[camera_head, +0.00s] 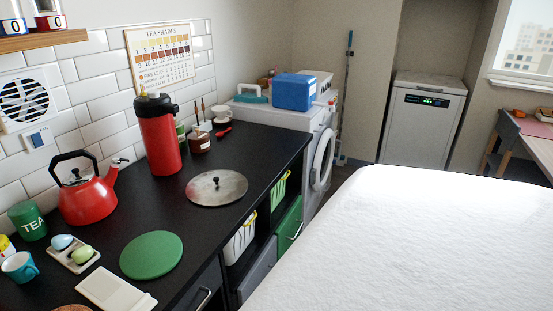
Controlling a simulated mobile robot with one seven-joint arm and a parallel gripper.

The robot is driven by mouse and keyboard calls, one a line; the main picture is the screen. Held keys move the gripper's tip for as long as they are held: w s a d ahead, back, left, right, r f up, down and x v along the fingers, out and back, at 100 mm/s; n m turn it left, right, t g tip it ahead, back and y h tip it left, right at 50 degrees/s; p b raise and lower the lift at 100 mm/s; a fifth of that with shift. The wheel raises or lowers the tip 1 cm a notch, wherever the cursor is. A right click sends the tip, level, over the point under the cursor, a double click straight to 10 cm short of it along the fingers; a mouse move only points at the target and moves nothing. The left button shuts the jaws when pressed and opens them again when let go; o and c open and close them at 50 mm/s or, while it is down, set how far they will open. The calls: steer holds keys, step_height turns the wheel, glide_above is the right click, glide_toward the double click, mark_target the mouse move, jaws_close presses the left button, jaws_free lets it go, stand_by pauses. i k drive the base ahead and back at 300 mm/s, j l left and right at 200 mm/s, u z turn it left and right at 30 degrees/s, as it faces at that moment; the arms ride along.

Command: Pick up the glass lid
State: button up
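The glass lid (232,189) lies flat on the black countertop (240,151), a grey see-through disc with a dark knob in its middle. It is near the counter's front edge, right of the red kettle and in front of the tall red flask. Nothing covers it. My gripper does not show in the head view, so its place and state cannot be seen.
A red kettle (88,200), a red flask (158,138) and a green round mat (151,255) are around the lid. A blue box (294,91) sits on the washing machine. A large white surface (430,240) fills the lower right. Counter right of the lid is clear.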

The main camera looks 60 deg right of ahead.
mark_target(215, 188)
steer(key=z, duration=1.25)
steer(key=k+u, duration=0.15)
steer(key=u, duration=1.8)
steer(key=k+l+z, duration=0.1)
steer(key=l, duration=0.65)
steer(key=k+l+z, duration=0.1)
steer(key=l, duration=0.65)
steer(key=k+l+z, duration=0.1)
steer(key=l, duration=0.7)
steer(key=k+l+z, duration=0.1)
steer(key=l, duration=0.65)
steer(key=k, duration=0.1)
